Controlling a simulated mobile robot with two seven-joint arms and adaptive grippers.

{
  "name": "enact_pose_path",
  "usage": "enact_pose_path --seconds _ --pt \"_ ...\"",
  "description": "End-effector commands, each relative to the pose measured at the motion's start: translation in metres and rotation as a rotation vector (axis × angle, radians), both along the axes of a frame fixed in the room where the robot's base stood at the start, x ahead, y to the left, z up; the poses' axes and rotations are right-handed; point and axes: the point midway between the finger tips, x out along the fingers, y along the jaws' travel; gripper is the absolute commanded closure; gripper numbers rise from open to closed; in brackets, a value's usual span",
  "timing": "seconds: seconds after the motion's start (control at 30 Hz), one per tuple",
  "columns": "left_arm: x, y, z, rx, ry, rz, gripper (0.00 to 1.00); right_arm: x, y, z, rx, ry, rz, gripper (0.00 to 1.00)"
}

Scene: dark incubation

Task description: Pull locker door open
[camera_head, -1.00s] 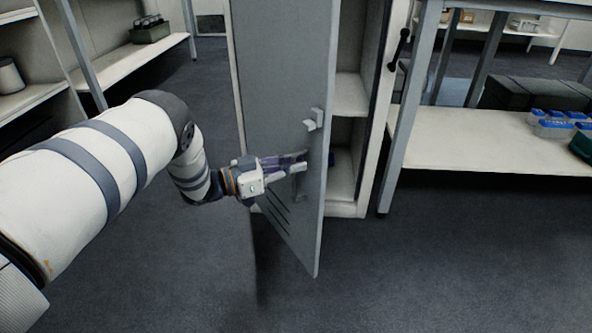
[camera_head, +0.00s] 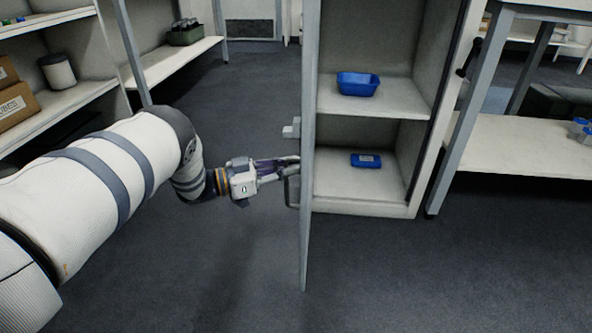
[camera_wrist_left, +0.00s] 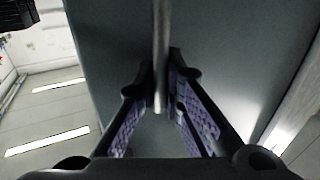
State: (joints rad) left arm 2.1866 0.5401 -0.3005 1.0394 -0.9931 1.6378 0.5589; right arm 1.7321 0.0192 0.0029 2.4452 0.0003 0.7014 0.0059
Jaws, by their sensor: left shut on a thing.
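The locker door (camera_head: 309,120) stands wide open and shows nearly edge-on in the head view. Its handle (camera_head: 291,188) sticks out on the door's left side. My left gripper (camera_head: 290,167) is at the handle and shut on it. In the left wrist view, the handle (camera_wrist_left: 160,60) runs between the purple-padded fingers (camera_wrist_left: 161,105), with the grey door face (camera_wrist_left: 225,50) behind. The locker (camera_head: 365,200) is open to view, with a blue bin (camera_head: 357,84) on the upper shelf and a small blue box (camera_head: 366,160) on the lower one. My right gripper is not in view.
A workbench (camera_head: 510,150) stands right of the locker. The dark floor (camera_head: 420,280) in front of the locker is clear.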

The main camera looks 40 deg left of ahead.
Motion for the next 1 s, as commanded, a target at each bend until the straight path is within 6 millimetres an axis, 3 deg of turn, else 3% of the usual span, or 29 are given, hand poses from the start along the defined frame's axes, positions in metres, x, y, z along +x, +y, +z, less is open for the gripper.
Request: enact_pose_path --seconds 0.67,0.7,0.77,1.0 --pt "-0.0063 0.0091 -0.0037 -0.004 0.011 -0.007 1.0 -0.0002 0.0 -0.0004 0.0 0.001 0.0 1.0" --pt "-0.0063 0.0091 -0.0038 -0.003 0.012 -0.007 0.82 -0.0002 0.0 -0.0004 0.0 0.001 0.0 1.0" --pt "-0.0059 0.0092 -0.0035 -0.003 0.01 -0.007 0.7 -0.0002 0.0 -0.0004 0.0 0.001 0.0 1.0" --pt "-0.0045 0.0099 -0.0017 -0.002 0.005 -0.003 0.7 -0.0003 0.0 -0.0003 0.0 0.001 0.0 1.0"
